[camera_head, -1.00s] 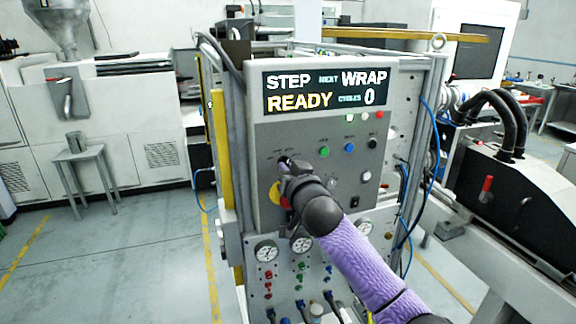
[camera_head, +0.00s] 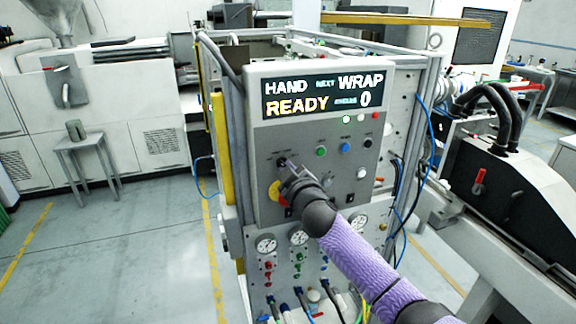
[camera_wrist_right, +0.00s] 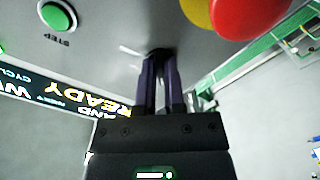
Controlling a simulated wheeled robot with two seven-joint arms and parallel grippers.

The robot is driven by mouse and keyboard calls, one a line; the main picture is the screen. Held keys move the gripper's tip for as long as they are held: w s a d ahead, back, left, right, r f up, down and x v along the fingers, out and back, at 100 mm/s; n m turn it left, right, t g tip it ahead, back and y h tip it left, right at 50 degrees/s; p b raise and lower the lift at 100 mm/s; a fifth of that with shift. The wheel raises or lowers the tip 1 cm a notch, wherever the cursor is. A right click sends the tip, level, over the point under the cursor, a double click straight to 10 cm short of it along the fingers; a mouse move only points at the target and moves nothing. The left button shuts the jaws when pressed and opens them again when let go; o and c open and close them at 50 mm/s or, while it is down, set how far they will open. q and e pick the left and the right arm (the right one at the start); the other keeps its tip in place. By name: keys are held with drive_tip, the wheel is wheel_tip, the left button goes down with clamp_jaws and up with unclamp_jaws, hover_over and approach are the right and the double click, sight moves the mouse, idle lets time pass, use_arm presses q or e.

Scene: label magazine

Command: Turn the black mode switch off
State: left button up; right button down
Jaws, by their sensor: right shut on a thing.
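The black mode switch (camera_head: 282,162) sits at the upper left of the grey control panel (camera_head: 325,205), above the yellow and red emergency button. My right gripper (camera_head: 286,168) reaches it from the lower right. In the right wrist view, the fingers of my right gripper (camera_wrist_right: 158,62) are close together on the dark knob (camera_wrist_right: 157,53) against the panel face. The knob's pointer is mostly hidden by the fingers. The display (camera_head: 322,92) above reads HAND, NEXT WRAP, READY and 0. My left gripper is in neither view.
The red emergency button (camera_wrist_right: 250,15) is close beside the fingers. A green button (camera_wrist_right: 58,16) marked STEP lies on the other side. Gauges (camera_head: 266,244) and cables are below the panel. Open floor (camera_head: 120,260) lies to the left.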

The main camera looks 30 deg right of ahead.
drive_tip(key=n+p, duration=0.1)
drive_tip(key=n, duration=0.3)
drive_tip(key=shift+r+n, duration=0.15)
drive_tip(key=shift+n, duration=0.25)
idle(0.4)
drive_tip(key=c, duration=0.7)
unclamp_jaws()
drive_tip(key=v, duration=1)
drive_tip(key=shift+d+p, duration=0.15)
drive_tip(key=shift+p, duration=0.25)
